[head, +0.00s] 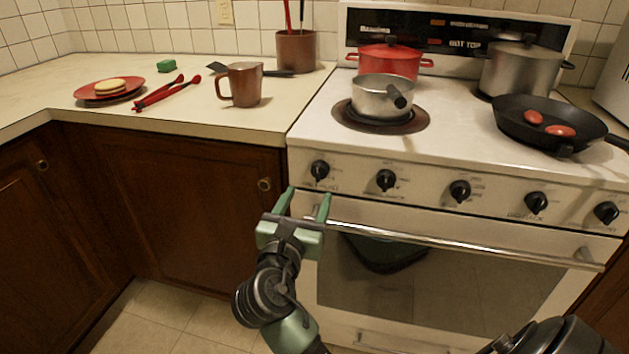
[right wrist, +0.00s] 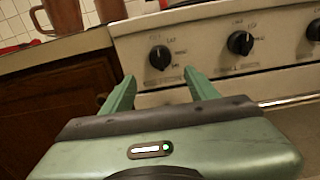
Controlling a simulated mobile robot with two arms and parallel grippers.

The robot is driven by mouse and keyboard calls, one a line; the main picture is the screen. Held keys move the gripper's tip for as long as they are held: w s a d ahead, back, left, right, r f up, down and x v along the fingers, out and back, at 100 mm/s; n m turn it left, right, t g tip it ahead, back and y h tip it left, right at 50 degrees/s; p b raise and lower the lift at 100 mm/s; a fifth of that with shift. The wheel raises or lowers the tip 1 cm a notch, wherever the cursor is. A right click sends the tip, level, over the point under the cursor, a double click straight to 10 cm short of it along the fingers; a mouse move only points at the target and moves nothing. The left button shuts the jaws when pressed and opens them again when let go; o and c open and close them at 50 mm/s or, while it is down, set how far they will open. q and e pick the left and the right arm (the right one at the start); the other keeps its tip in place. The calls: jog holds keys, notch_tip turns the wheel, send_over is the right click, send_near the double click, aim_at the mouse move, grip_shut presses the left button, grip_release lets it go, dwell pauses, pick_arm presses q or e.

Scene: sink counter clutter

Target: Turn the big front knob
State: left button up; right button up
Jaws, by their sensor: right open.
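A row of several black knobs runs along the stove's front panel in the head view. The leftmost knob (head: 320,170) is close to my right gripper (head: 307,200). The other knobs include the second (head: 386,180), the middle one (head: 459,191), the fourth (head: 536,202) and the rightmost (head: 606,212). They look alike in size, so I cannot tell which is the big one. My right gripper is open and empty, just below and in front of the leftmost knob, and apart from it. In the right wrist view that knob (right wrist: 160,57) shows beyond the spread fingers (right wrist: 158,88). My left gripper is not visible.
The oven door handle (head: 450,239) runs across just below the panel. A saucepan (head: 382,97), a red pot (head: 389,61), a steel pot (head: 522,70) and a frying pan (head: 520,112) stand on the stove. A brown mug (head: 242,86) stands on the left counter.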

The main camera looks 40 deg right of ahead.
aim_at(317, 175)
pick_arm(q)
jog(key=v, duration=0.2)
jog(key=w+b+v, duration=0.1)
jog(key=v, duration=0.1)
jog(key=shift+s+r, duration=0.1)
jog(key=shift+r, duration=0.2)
pick_arm(e)
jog(key=x, duration=0.7)
jog(key=shift+w+d+r, duration=0.2)
jog(key=shift+d+r, duration=0.15)
jog(key=shift+r, duration=0.05)
grip_shut()
